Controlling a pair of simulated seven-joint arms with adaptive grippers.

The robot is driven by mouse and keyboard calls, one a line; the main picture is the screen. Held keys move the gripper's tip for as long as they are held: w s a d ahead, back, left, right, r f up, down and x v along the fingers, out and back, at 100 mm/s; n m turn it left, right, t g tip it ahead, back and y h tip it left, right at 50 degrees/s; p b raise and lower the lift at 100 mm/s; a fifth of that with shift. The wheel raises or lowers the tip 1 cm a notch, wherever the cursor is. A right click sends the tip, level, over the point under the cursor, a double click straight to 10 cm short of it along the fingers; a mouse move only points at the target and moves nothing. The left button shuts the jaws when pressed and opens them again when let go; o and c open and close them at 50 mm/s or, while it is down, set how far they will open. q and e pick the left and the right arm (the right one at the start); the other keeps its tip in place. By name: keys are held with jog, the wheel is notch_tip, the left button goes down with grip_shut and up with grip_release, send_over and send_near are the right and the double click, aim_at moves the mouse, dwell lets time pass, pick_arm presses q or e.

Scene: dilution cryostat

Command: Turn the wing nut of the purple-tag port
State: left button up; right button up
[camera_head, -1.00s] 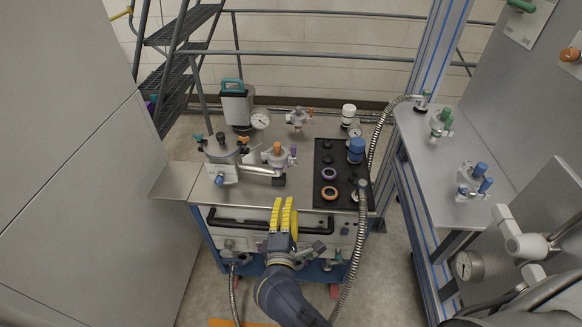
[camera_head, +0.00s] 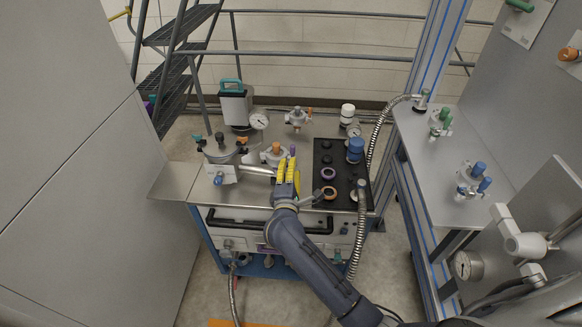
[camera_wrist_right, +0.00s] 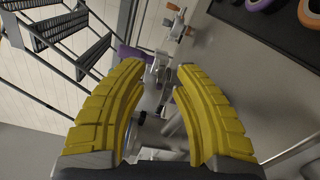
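My right gripper (camera_head: 287,166) reaches over the front of the cart top, with its yellow fingers just in front of a small purple piece (camera_head: 293,150). In the right wrist view the gripper (camera_wrist_right: 162,70) is open, with a clear gap between the fingers. A purple tag (camera_wrist_right: 130,53) shows there just beyond the left fingertip. A small silver fitting (camera_wrist_right: 160,72) beside it shows in the gap; I cannot make out the wing nut's shape. The fingers hide part of the port. My left gripper is not in view.
Left of the port stand an orange-topped fitting (camera_head: 276,148) and a silver vessel (camera_head: 222,152). A black panel (camera_head: 322,150) with rings and knobs lies to the right. A corrugated hose (camera_head: 372,142) runs along the cart's right side.

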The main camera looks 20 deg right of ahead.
jog(key=shift+w+d, duration=0.2)
jog(key=shift+w, duration=0.25)
jog(key=shift+c, duration=0.6)
grip_shut()
